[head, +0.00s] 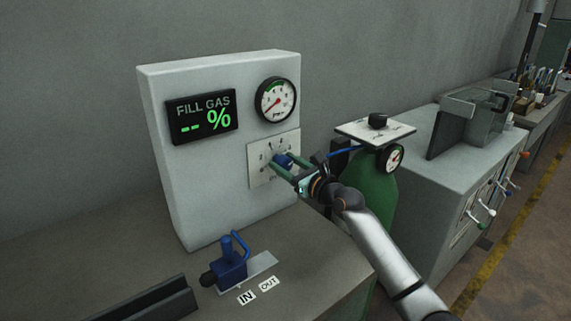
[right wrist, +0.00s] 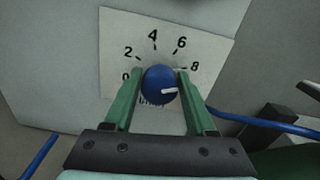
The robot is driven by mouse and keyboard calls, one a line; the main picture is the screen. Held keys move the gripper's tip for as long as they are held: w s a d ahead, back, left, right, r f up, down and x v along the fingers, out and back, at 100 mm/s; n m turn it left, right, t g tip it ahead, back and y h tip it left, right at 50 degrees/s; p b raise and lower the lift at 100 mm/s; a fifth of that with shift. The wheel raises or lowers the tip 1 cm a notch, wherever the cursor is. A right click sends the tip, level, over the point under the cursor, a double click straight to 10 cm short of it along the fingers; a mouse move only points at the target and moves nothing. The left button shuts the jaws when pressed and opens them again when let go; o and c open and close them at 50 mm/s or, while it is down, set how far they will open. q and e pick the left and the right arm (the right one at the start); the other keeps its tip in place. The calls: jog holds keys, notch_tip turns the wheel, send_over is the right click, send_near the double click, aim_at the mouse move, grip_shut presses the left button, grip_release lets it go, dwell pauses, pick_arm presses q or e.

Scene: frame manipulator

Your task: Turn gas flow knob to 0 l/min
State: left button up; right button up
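The blue gas flow knob (head: 284,161) sits on a white dial plate (head: 259,176) on the front of the grey fill gas panel. In the right wrist view, the knob (right wrist: 159,86) has a white mark pointing right, below the 8. The plate (right wrist: 117,26) reads 0, 2, 4, 6 and 8 from left to right; the lower right of the scale is covered. My right gripper (head: 277,162) has its green fingers (right wrist: 160,84) on both sides of the knob, with no clear gap showing between. My left gripper is not in view.
A display (head: 203,117) reads "FILL GAS -- %" beside a round gauge (head: 276,100). A blue valve (head: 230,266) stands on the bench below. A green gas cylinder (head: 378,191) is close behind my right arm.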

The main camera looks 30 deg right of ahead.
grip_shut()
dwell(0.4)
